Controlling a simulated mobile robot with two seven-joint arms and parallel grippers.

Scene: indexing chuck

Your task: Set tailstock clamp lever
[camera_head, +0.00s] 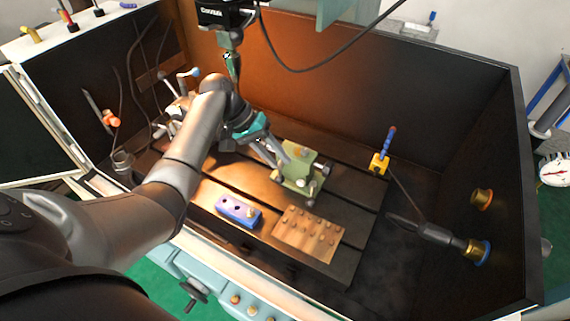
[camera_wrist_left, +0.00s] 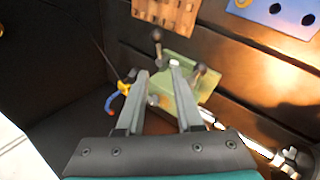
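The tailstock appears to be the pale green block (camera_head: 302,176) on the slotted table, with small levers or knobs around it. It also shows in the left wrist view (camera_wrist_left: 178,92), beyond my fingers. There, a dark-knobbed lever (camera_wrist_left: 157,37) stands past the fingertips, and another rounded knob (camera_wrist_left: 203,70) is beside the right-hand finger. I cannot tell which is the clamp lever. My left gripper (camera_head: 277,157) is just above and left of the green block in the head view. Its fingers (camera_wrist_left: 159,70) are apart with nothing clearly gripped; contact with the block is unclear. My right gripper is not in view.
A brown plate with pegs (camera_head: 308,236) and a blue block with holes (camera_head: 238,211) lie at the table's front. A yellow block with a blue hose (camera_head: 380,163) stands right of the tailstock. A spindle head (camera_head: 230,40) hangs behind my gripper. Dark enclosure walls surround the table.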

